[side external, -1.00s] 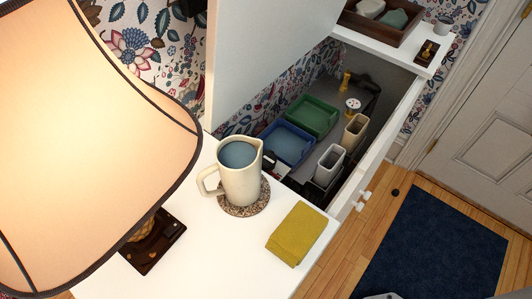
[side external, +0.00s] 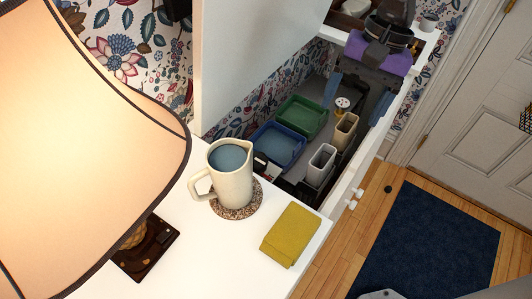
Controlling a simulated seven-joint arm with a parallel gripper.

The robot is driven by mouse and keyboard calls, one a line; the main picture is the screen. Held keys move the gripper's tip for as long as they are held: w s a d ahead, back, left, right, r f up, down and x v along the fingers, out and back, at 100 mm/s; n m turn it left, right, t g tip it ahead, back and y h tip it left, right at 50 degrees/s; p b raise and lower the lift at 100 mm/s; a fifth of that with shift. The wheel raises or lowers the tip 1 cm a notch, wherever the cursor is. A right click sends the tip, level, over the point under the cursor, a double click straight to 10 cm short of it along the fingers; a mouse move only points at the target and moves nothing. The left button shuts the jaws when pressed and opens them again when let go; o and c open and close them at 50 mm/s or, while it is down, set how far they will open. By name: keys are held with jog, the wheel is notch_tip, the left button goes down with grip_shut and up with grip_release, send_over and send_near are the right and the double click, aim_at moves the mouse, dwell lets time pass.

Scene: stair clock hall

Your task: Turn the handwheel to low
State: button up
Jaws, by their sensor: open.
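My gripper (side external: 360,98) shows at the top right, over the far end of the open drawer-like compartment. It has a purple body and two blue fingers spread wide apart, with nothing seen between them. I cannot clearly make out the handwheel; my gripper covers the far end of the compartment, where a dark curved part showed earlier. A small white round piece with dark dots (side external: 342,103) stands beside the left finger. No low marking can be read.
The compartment also holds a green tray (side external: 303,115), a blue tray (side external: 278,143), a beige bin (side external: 345,130) and a grey bin (side external: 321,163). A cream jug (side external: 232,180), yellow cloth (side external: 290,235) and lamp (side external: 90,130) stand nearer. A raised white panel (side external: 258,65) borders the left.

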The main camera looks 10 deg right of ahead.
jog(key=w+a+f+m+y, duration=0.1)
jog(key=w+a+f+m, duration=0.1)
jog(key=w+a+m, duration=0.6)
send_near(258, 158)
jog(key=shift+y, duration=0.3)
jog(key=x, duration=0.9)
jog(key=shift+d+f, duration=0.15)
jog(key=shift+f, duration=0.05)
jog(key=c, duration=1)
